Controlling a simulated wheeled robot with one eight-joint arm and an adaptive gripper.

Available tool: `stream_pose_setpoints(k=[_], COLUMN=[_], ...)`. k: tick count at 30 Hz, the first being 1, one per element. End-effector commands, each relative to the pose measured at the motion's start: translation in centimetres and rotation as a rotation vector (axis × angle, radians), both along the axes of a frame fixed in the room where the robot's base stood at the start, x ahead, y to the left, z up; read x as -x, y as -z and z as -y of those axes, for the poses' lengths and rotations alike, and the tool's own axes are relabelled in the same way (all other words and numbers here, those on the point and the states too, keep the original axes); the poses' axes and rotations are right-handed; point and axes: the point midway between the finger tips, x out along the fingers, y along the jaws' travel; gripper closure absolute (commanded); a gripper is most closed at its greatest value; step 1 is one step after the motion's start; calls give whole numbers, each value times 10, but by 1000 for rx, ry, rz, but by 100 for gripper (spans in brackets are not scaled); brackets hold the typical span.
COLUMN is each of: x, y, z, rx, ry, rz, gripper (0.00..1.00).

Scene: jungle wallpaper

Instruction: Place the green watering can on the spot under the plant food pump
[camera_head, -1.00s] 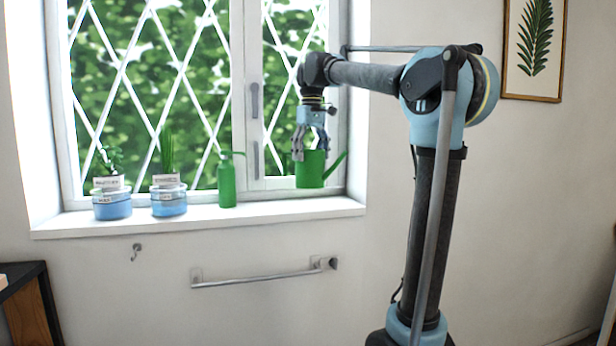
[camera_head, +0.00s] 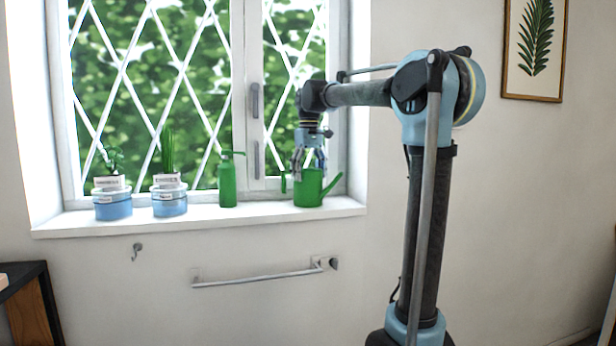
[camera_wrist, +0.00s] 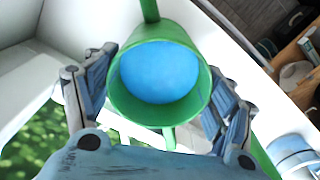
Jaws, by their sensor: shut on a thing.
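The green watering can (camera_head: 308,190) is upright at the right end of the window sill, its spout to the right and handle to the left. Its base looks level with the sill; I cannot tell whether it touches. My gripper (camera_head: 310,170) points down and is shut on the can's upper body. In the wrist view, its fingers flank the can's round rim (camera_wrist: 112,92), with blue inside. The green plant food pump (camera_head: 228,183) stands on the sill to the left of the can, its nozzle pointing right. The can is to the right of that nozzle, apart from it.
Two potted plants in blue and white labelled pots (camera_head: 112,205) (camera_head: 169,203) stand left of the pump. The white sill (camera_head: 265,211) is bare between pump and can. The barred window is close behind. A towel rail (camera_head: 255,280) and a hook (camera_head: 137,252) are on the wall below.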

Motion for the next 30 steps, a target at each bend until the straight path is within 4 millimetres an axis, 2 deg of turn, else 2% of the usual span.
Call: stream_pose_setpoints(k=[9, 10, 12, 25, 30], x=[0, 0, 0, 0, 0], y=[2, 2, 2, 1, -11], z=[0, 0, 0, 0, 0], rx=[0, 0, 0, 0, 0], ry=[0, 0, 0, 0, 1], rz=[0, 0, 0, 0, 0], gripper=[90, 19, 3, 3, 3])
